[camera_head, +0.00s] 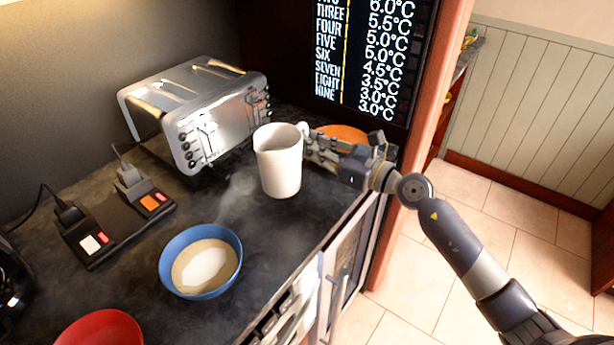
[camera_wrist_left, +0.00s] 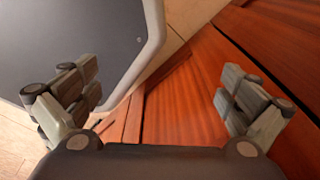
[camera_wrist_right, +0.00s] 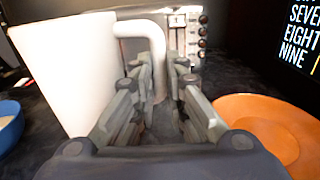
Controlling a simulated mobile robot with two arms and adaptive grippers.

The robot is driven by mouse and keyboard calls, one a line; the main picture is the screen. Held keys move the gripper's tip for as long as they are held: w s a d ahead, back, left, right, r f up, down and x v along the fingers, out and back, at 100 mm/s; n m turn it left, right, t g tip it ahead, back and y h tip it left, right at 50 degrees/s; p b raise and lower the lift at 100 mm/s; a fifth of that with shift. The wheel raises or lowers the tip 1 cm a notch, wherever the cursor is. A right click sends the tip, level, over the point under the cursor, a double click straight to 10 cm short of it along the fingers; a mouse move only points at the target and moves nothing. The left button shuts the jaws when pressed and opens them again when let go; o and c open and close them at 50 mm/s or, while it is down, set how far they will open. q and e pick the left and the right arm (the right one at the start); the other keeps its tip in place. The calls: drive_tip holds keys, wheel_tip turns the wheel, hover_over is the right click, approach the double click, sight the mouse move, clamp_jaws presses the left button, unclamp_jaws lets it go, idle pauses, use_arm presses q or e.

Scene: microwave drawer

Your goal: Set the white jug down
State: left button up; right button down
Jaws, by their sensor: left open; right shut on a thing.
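The white jug (camera_head: 279,165) is upright over the dark countertop, to the right of the toaster. Whether its base touches the counter is hard to tell. My right gripper (camera_head: 308,146) reaches it from the right and is shut on its handle. In the right wrist view the jug (camera_wrist_right: 72,75) fills the left side, and its handle (camera_wrist_right: 150,45) runs down between the fingers of my right gripper (camera_wrist_right: 158,85). My left gripper (camera_wrist_left: 155,95) is open and empty in the left wrist view, away from the jug, facing wood-coloured surfaces and a dark grey panel.
A silver toaster (camera_head: 205,110) stands behind the jug. A blue bowl (camera_head: 201,282) with pale contents and a red bowl (camera_head: 100,330) are nearer the front. An orange plate (camera_head: 343,132) lies behind my right gripper. A power strip (camera_head: 118,222) lies at left. Bare counter surrounds the jug's front.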

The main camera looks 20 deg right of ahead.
wheel_tip(320, 180, down, 3)
drive_tip(key=shift+r+b, duration=0.1)
drive_tip(key=shift+b, duration=0.2)
wheel_tip(320, 180, down, 2)
drive_tip(key=shift+f+b, duration=0.2)
drive_tip(key=shift+b, duration=0.1)
drive_tip(key=shift+f, duration=0.4)
drive_tip(key=c, duration=2)
unclamp_jaws()
drive_tip(key=shift+f, duration=0.15)
drive_tip(key=shift+c, duration=0.2)
drive_tip(key=o, duration=0.4)
use_arm(q)
drive_tip(key=shift+s+a+f, duration=0.15)
drive_tip(key=shift+s+f, duration=0.2)
drive_tip(key=shift+f, duration=0.15)
drive_tip(key=shift+s+a+f, duration=0.1)
drive_tip(key=shift+s+f, duration=0.2)
drive_tip(key=shift+f, duration=0.2)
use_arm(e)
drive_tip(key=shift+o, duration=0.2)
